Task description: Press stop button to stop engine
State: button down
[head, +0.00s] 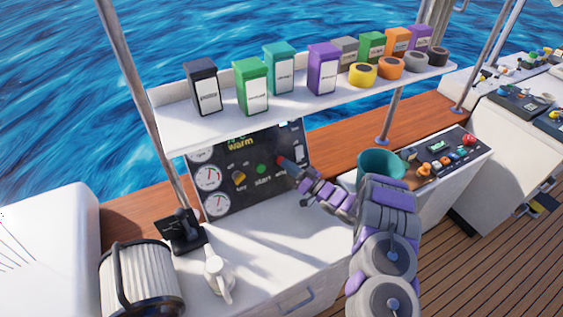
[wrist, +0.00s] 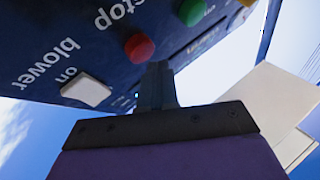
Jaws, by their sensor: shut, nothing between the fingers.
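The dark engine panel (head: 225,185) stands upright under the shelf in the head view, with gauges, a key switch and a green start button (head: 261,169). In the wrist view the red stop button (wrist: 139,47) sits beside the word "stop", with the green button (wrist: 192,12) to its upper right. My gripper (head: 285,164) is shut and empty, its tip at the panel's right part. In the wrist view its fingertips (wrist: 157,68) are just below and right of the red button. I cannot tell whether they touch the panel or the button.
A white blower switch (wrist: 86,90) lies left of the fingertips in the wrist view. Above the panel, a white shelf (head: 300,108) holds several coloured boxes and tape rolls. The white counter (head: 262,245) before the panel is mostly clear.

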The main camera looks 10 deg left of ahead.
jog(key=shift+w+a+f, duration=0.2)
jog(key=shift+w+a, duration=0.1)
jog(key=shift+w, duration=0.15)
jog(key=shift+w+a+f, duration=0.2)
jog(key=shift+w+a, duration=0.05)
jog(key=shift+w, duration=0.15)
dwell(1.5)
dwell(0.3)
jog(key=shift+s+d+r+p, duration=0.25)
jog(key=shift+s+d+p, duration=0.1)
jog(key=shift+s, duration=0.1)
jog(key=shift+s+d+r+p, duration=0.25)
jog(key=shift+s+p, duration=0.05)
jog(key=shift+s, duration=0.15)
jog(key=s, duration=0.1)
jog(key=s+d+r+p, duration=0.2)
jog(key=shift+s+d, duration=0.25)
jog(key=shift+s, duration=0.15)
dwell(0.7)
